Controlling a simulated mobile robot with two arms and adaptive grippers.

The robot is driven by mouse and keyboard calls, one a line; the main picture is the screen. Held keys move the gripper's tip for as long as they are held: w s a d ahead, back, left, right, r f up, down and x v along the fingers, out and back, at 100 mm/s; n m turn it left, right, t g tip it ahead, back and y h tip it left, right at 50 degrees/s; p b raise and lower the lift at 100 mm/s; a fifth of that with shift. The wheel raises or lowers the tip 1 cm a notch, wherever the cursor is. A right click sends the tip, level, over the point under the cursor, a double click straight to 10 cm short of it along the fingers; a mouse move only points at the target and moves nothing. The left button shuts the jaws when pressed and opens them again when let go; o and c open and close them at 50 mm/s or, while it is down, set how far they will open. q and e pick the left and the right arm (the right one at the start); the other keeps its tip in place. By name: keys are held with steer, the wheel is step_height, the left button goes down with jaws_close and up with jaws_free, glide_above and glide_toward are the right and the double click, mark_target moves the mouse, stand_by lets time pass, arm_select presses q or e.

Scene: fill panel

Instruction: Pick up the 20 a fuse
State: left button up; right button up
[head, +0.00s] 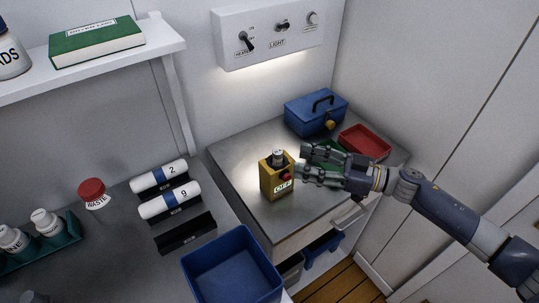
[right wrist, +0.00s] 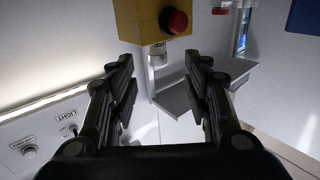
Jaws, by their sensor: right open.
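My right gripper (head: 302,161) is open and empty, just right of the cylinder. My left gripper is out of view.
A green tray (head: 318,181) lies partly hidden behind my right gripper. A red tray (head: 372,141) and a blue toolbox (head: 313,115) stand behind. A switch panel (head: 290,48) is above.

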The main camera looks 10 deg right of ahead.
mark_target(279, 152)
steer(key=p+x, duration=0.1)
steer(key=x, duration=0.3)
steer(key=p+x, duration=0.1)
steer(key=x, duration=0.1)
steer(key=shift+w+a+r+p, duration=0.3)
steer(key=shift+w+r, duration=0.05)
steer(key=shift+r, duration=0.1)
steer(key=shift+w+a+f, duration=0.15)
steer(key=shift+w+a, duration=0.1)
steer(key=shift+a, duration=0.1)
steer(key=shift+s, duration=0.1)
steer(key=c, duration=0.9)
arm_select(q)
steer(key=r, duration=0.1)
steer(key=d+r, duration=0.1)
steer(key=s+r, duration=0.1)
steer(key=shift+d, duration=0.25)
arm_select(e)
jaws_close()
